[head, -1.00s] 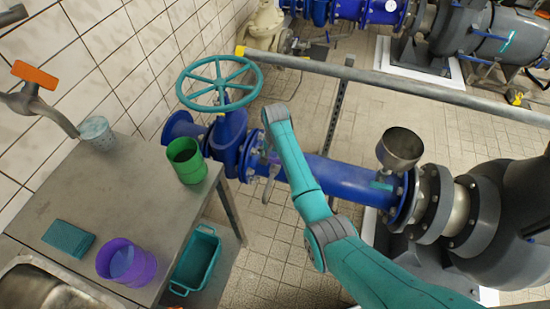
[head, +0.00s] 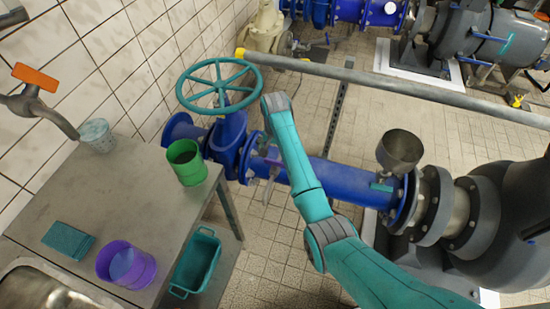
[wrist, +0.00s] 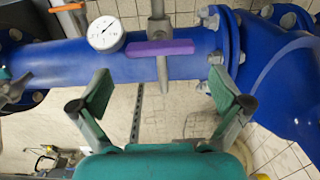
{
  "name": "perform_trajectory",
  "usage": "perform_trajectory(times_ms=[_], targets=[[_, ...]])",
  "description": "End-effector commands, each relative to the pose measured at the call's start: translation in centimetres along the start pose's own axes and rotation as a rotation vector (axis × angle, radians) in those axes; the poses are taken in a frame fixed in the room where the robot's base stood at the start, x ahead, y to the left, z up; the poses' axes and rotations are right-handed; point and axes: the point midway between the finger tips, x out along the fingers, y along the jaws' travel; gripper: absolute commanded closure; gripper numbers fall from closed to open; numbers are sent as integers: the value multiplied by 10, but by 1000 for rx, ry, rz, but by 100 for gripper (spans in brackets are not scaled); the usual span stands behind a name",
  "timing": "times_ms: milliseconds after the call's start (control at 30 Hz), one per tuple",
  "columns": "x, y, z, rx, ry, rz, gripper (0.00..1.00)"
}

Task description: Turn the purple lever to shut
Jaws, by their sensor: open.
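The purple lever (wrist: 160,48) is a flat bar on a grey valve body in front of the blue pipe (wrist: 190,66). In the wrist view it lies roughly level, along the pipe. My gripper (wrist: 162,96) is open and empty, its two fingers wide apart below the lever's left and right ends in the picture, not touching it. In the head view a small purple part of the lever (head: 273,156) shows just left of my arm. My gripper cannot be made out clearly there.
A round white gauge (wrist: 106,33) sits left of the lever. A bolted flange (wrist: 229,38) stands to the right. A teal handwheel (head: 219,84) rises nearby. A grey funnel (head: 400,149) is farther right. A table (head: 130,190) with cups stands left.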

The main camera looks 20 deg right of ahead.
Motion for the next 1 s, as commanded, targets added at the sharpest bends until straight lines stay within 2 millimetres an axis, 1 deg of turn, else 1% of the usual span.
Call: perform_trajectory(times_ms=[33,200,300,400,567,1000], targets=[[-11,-1,-1,0,3,-2,0],[-42,-1,-1,1,3,-2,0],[-54,0,-1,1,2,-1,0],[-62,0,0,1,0,0,0],[-67,0,0,1,0,0,0],[-67,0,0,1,0,0,0]])
